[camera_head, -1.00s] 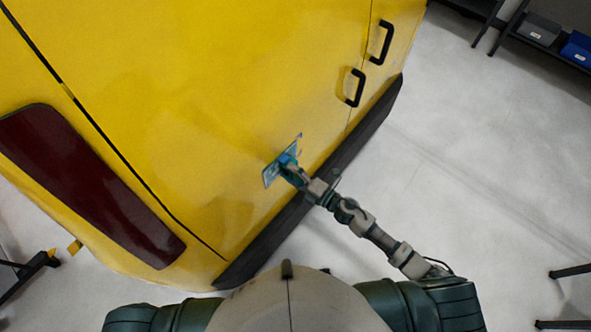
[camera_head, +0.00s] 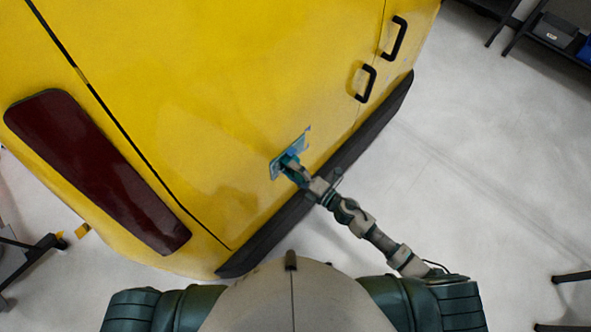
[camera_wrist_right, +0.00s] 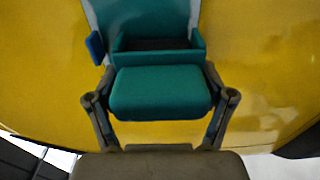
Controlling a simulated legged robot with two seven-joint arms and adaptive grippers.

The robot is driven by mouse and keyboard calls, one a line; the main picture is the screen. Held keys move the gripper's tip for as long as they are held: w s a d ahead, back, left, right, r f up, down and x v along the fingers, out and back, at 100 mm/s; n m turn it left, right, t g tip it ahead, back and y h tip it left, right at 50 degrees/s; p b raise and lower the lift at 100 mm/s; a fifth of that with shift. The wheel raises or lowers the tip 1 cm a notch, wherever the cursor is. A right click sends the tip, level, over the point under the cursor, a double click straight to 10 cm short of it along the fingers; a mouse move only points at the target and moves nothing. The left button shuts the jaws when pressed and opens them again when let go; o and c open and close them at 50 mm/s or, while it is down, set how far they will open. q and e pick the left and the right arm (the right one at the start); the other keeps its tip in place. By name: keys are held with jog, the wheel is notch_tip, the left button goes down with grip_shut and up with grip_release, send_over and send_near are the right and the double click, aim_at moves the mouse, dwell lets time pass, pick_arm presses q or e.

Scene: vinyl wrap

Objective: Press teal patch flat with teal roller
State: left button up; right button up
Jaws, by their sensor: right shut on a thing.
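The patch (camera_head: 297,147) is a small teal-blue rectangle against the yellow vehicle panel (camera_head: 200,90), low in the head view's middle. A blue tab shows at its left side in the right wrist view (camera_wrist_right: 95,47). My right gripper (camera_head: 293,168) is at the patch's lower part. In the right wrist view its fingers (camera_wrist_right: 160,105) are shut on the teal roller (camera_wrist_right: 160,92), whose broad teal head faces the patch. The contact between roller and patch is hidden, so I cannot tell whether they touch. My left gripper is not in view.
A black bumper (camera_head: 300,205) runs along the panel's lower edge, close under my right arm. Two black handles (camera_head: 367,83) stick out at the upper right. A dark red lamp (camera_head: 95,165) sits at left.

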jog(key=shift+a, duration=0.1)
jog(key=shift+s+a+r, duration=0.1)
jog(key=shift+s+a, duration=0.6)
jog(key=shift+s, duration=0.1)
jog(key=shift+p, duration=0.3)
jog(key=shift+s+a, duration=0.55)
jog(key=shift+a, duration=0.05)
jog(key=shift+s+a, duration=0.2)
jog(key=shift+s+a+p, duration=0.3)
jog(key=shift+s+a, duration=0.45)
